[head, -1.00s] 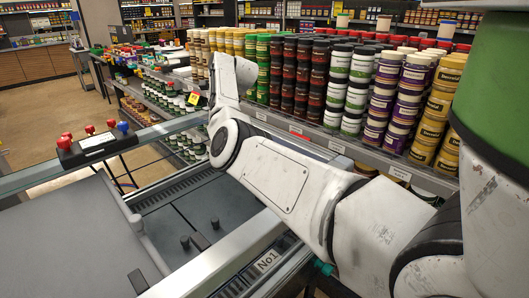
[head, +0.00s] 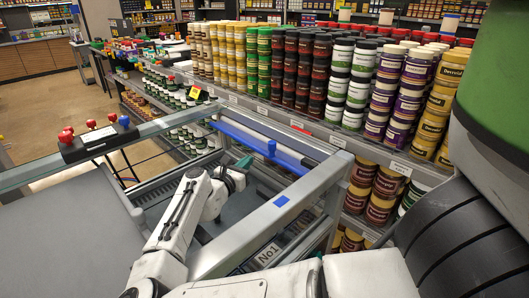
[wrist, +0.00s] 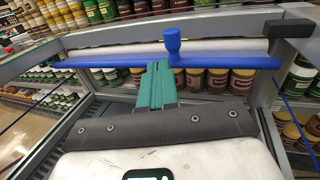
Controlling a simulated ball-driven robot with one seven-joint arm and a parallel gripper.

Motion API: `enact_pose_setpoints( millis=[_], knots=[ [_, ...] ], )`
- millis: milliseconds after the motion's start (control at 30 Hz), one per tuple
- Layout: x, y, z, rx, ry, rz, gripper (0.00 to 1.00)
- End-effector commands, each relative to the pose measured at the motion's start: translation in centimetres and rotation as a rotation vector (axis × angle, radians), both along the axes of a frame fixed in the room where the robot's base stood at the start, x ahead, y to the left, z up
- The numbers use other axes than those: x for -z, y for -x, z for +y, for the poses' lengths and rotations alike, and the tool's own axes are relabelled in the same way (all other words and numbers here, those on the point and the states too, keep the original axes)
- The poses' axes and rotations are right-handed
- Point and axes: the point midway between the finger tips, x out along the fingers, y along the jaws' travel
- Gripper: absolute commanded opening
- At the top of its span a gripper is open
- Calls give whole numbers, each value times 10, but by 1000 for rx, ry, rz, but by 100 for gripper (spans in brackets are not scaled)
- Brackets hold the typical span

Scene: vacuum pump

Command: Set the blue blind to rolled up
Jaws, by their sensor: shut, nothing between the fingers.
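The blue blind shows as a long blue bar (head: 240,140) with an upright blue knob (head: 271,148) along the far side of the metal frame. In the wrist view the blue bar (wrist: 215,63) lies in front of a white roll (wrist: 215,47), and its knob (wrist: 173,42) stands up. No sheet spreads across the opening on the near side of the bar. My gripper (head: 243,162) has teal fingers, shut and empty, just short of the bar. In the wrist view my gripper (wrist: 157,68) is left of the knob; I cannot tell whether its tips touch the bar.
A black box with red and blue knobs (head: 97,139) sits on the frame's left rail. Shelves of stacked jars (head: 300,75) stand close behind. Open floor (head: 40,105) lies at the left.

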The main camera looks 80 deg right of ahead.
Motion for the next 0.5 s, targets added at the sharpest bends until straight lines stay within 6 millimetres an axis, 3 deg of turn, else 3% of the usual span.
enact_pose_setpoints(
  millis=[167, 500],
  knots=[
    [5, 15, 2, 48, -3, -12, 0],
    [5, 30, -51, 46, -4, -8, 0]
  ],
)
